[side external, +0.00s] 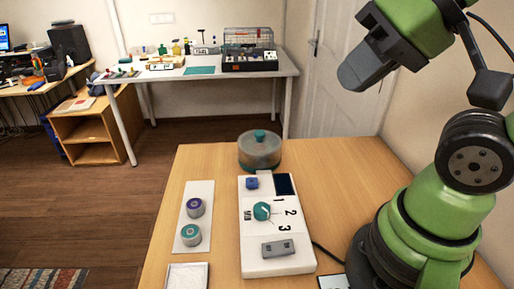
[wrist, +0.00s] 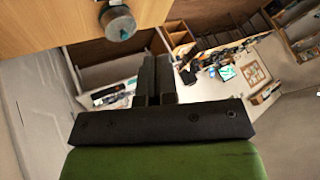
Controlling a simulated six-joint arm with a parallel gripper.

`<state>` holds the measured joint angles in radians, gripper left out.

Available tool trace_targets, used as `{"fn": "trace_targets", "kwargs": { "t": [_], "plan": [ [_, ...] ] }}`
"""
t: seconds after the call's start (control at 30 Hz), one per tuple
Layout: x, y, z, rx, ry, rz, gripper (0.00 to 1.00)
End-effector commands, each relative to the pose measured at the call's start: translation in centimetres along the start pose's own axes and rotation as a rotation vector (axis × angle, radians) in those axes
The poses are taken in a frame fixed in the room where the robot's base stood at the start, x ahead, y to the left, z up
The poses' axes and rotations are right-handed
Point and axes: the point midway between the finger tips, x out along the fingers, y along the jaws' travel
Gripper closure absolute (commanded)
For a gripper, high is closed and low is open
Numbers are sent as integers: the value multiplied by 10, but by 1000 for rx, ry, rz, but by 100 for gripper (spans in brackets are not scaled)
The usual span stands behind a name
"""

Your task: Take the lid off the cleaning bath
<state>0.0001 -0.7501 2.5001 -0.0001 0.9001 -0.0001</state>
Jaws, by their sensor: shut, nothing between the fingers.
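The cleaning bath (side external: 260,155) is a round, greyish, see-through tub near the back edge of the wooden table in the side view. Its lid (side external: 248,138) is on it, with a teal knob (side external: 260,134) on top. The bath also shows, small, at the top of the wrist view (wrist: 118,24), close to the table edge. My gripper (side external: 350,80) is high above the table, to the right of the bath and well apart from it. In the wrist view its two dark fingers (wrist: 155,75) are together with nothing between them.
A white control box (side external: 262,236) with a teal dial (side external: 262,211) stands in front of the bath. A white plate (side external: 193,216) with two round containers lies to its left, and a shallow white tray (side external: 187,277) at the front. The table right of the bath is clear.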

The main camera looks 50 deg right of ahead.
Motion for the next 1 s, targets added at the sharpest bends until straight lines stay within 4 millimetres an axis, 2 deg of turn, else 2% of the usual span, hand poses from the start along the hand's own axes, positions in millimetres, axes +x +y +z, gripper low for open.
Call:
{"fn": "trace_targets", "kwargs": {
  "t": [0.43, 0.47, 0.7, 1.0],
  "plan": [
    [0, 0, 0, 0, 0, 0, 100],
    [0, 0, 0, 0, 0, 0, 95],
    [0, 0, 0, 0, 0, 0, 40],
    [0, 0, -2, -1, -2, 2, 40]
  ]
}}
